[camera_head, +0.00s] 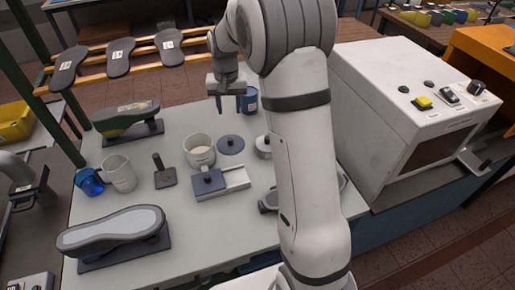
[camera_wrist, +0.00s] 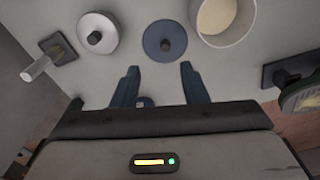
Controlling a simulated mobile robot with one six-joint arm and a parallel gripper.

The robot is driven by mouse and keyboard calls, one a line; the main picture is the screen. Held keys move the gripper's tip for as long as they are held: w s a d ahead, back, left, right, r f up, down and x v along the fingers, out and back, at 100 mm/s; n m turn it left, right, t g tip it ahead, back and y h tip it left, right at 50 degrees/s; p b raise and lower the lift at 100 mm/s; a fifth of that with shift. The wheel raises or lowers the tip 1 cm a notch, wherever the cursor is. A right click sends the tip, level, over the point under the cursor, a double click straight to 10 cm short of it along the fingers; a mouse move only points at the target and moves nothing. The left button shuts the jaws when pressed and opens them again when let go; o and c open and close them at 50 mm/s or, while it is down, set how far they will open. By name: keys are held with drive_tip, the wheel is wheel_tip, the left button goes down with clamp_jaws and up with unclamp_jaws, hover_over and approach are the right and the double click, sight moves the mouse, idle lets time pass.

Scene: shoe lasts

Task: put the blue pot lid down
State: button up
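The blue pot lid (camera_head: 230,145) is a flat grey-blue disc with a dark knob. It lies on the pale table just right of the glue pot (camera_head: 200,151). In the wrist view the lid (camera_wrist: 153,49) lies flat ahead of my fingertips, apart from them. My gripper (camera_head: 229,108) hangs above the far part of the table, beyond the lid. In the wrist view my gripper (camera_wrist: 159,70) has its two blue fingers spread wide, with no lid between them.
A blue tin (camera_head: 250,101) stands close right of my gripper. A grey round lidded pot (camera_head: 263,148) stands right of the lid. A white machine (camera_head: 385,110) stands right.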

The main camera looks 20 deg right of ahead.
drive_tip(key=s+r+n+t, duration=0.1)
drive_tip(key=s+r, duration=0.4)
drive_tip(key=s, duration=0.3)
drive_tip(key=s+r+n, duration=0.1)
drive_tip(key=s+r, duration=0.3)
drive_tip(key=s, duration=0.4)
drive_tip(key=s+n+t, duration=0.1)
drive_tip(key=s, duration=1.4)
drive_tip(key=shift+d+f+t, duration=0.25)
drive_tip(key=shift+f+t, duration=0.1)
drive_tip(key=shift+t, duration=0.05)
